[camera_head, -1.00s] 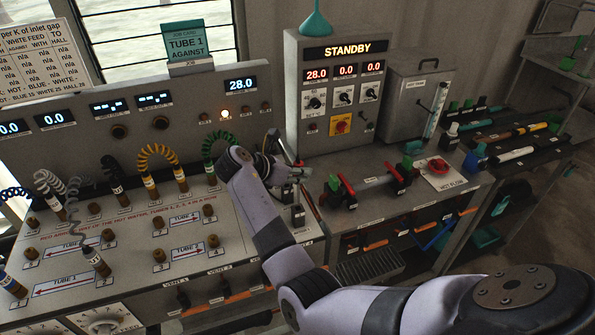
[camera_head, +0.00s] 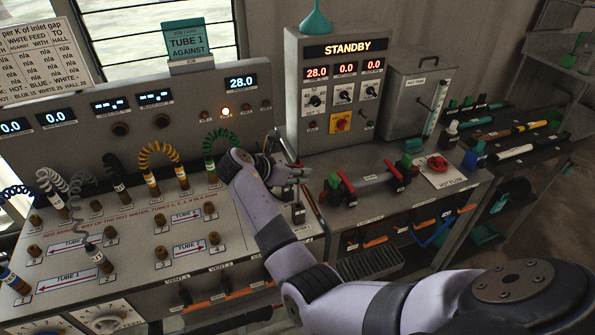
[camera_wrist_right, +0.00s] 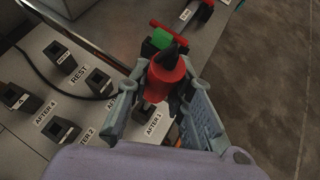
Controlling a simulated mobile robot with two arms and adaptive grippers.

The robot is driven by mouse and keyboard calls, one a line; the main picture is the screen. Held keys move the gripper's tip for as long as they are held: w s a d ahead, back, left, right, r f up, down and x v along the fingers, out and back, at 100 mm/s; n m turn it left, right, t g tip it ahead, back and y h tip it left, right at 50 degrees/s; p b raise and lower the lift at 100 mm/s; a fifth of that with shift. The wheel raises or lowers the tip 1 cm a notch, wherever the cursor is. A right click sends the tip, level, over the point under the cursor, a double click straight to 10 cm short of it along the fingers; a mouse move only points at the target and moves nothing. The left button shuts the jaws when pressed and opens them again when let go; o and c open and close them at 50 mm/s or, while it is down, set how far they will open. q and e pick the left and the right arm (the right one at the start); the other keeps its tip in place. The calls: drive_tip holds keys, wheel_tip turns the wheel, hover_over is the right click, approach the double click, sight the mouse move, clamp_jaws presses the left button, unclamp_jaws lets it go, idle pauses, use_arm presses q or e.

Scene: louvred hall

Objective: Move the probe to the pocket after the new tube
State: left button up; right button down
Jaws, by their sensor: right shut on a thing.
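My right gripper (camera_wrist_right: 162,88) is shut on the red probe body with a black tip (camera_wrist_right: 170,72), between its two fingers. In the head view this gripper (camera_head: 283,170) is at the back right of the sloping panel, small and partly hidden by my wrist. My left gripper is not in view.
A black lead (camera_wrist_right: 38,70) crosses the pocket panel. Coiled leads, including a green one (camera_head: 219,138) and an orange one (camera_head: 158,148), stand left of my right arm. A cabinet (camera_head: 340,115) reading STANDBY is behind it. A tube with red-handled clamps (camera_head: 372,180) lies to the right.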

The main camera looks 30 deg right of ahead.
hover_over(298, 203)
drive_tip(key=shift+w+f+b, duration=0.15)
drive_tip(key=shift+f+b, duration=0.25)
drive_tip(key=shift+f, duration=1.7)
drive_tip(key=shift+f+b, duration=0.65)
drive_tip(key=shift+f, duration=1.3)
drive_tip(key=shift+r, duration=0.1)
drive_tip(key=c, duration=1.3)
unclamp_jaws()
drive_tip(key=shift+c, duration=0.2)
drive_tip(key=a+r+p, duration=0.3)
drive_tip(key=r+p, duration=0.2)
drive_tip(key=r, duration=0.1)
drive_tip(key=shift+s, duration=0.25)
